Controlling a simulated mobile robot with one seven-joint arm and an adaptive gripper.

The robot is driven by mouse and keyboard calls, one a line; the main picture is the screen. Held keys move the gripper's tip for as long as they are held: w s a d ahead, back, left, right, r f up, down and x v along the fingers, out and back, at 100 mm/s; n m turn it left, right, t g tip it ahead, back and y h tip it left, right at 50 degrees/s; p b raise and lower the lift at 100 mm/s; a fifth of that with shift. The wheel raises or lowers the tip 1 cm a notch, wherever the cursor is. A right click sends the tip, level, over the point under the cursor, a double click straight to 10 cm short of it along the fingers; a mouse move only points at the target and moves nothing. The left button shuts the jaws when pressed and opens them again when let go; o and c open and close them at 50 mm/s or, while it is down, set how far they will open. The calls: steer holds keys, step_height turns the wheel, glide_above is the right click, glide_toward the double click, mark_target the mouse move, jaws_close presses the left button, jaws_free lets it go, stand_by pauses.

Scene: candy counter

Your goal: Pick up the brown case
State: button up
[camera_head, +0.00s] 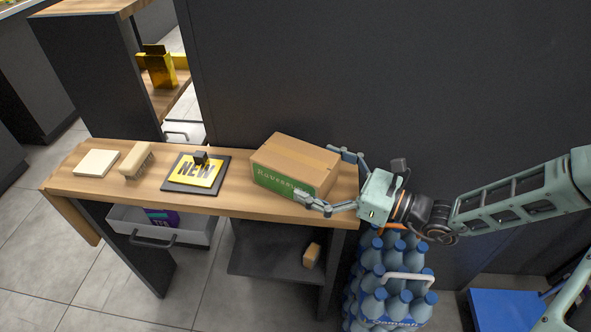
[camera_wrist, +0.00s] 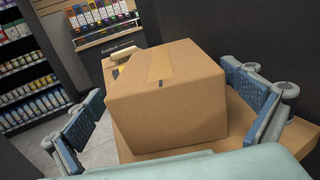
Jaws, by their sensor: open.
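The brown case (camera_head: 298,163) is a cardboard box with a green printed panel on its front side. It sits on the right part of the wooden counter (camera_head: 225,197). My gripper (camera_head: 322,179) is open at the right end of the case, one finger on the far side and one on the near side. In the wrist view the case (camera_wrist: 165,100) stands between the two spread fingers of my gripper (camera_wrist: 170,112). A gap shows at the left finger; the right finger is close to the case, and I cannot tell whether it touches.
A black stand with a yellow NEW sign (camera_head: 196,172), a brush (camera_head: 136,162) and a cream block (camera_head: 96,163) lie left of the case. A dark wall (camera_head: 400,80) rises behind. Blue bottles (camera_head: 388,285) stand below my gripper. A small brown box (camera_head: 311,255) sits on the lower shelf.

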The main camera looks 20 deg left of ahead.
mark_target(295, 162)
steer(key=a, duration=0.1)
steer(key=a+b, duration=0.1)
steer(key=a, duration=0.1)
steer(key=w+a, duration=0.1)
steer(key=a, duration=0.1)
steer(key=shift+f, duration=0.2)
steer(key=shift+c, duration=0.3)
steer(key=c, duration=2)
steer(key=shift+a+r, duration=0.1)
steer(key=shift+r, duration=0.05)
steer(key=shift+c, duration=0.5)
